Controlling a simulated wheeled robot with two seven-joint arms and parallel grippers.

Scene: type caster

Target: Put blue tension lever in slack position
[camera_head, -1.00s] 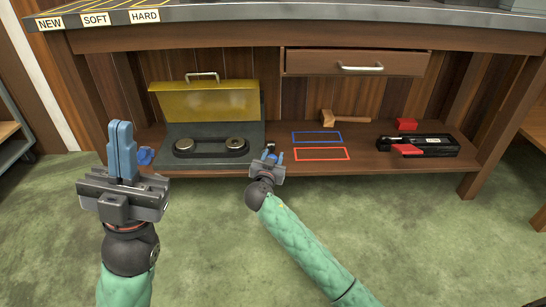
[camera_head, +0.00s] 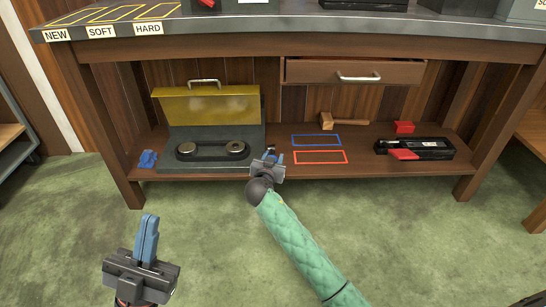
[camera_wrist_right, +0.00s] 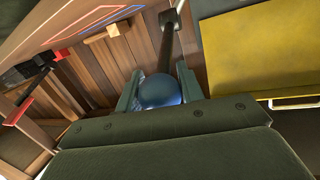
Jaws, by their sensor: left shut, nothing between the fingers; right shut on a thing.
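The blue tension lever shows in the right wrist view as a round blue knob (camera_wrist_right: 160,90) on a dark rod. My right gripper (camera_wrist_right: 158,88) is shut on this knob, with one finger on each side. In the head view my right gripper (camera_head: 268,160) is at the shelf's front edge, just right of the belt machine (camera_head: 212,163); the knob is mostly hidden there. The machine has two round pulleys with a dark belt around them and a raised yellow cover (camera_head: 210,106). My left gripper (camera_head: 149,222) is shut and empty, low over the green floor.
A small blue object (camera_head: 148,159) lies on the shelf left of the machine. Blue (camera_head: 316,140) and red (camera_head: 320,157) outlined areas are empty. A mallet (camera_head: 345,121), a red block (camera_head: 404,127) and a black-and-red tool (camera_head: 415,149) lie at right. The workbench top (camera_head: 300,22) overhangs the shelf.

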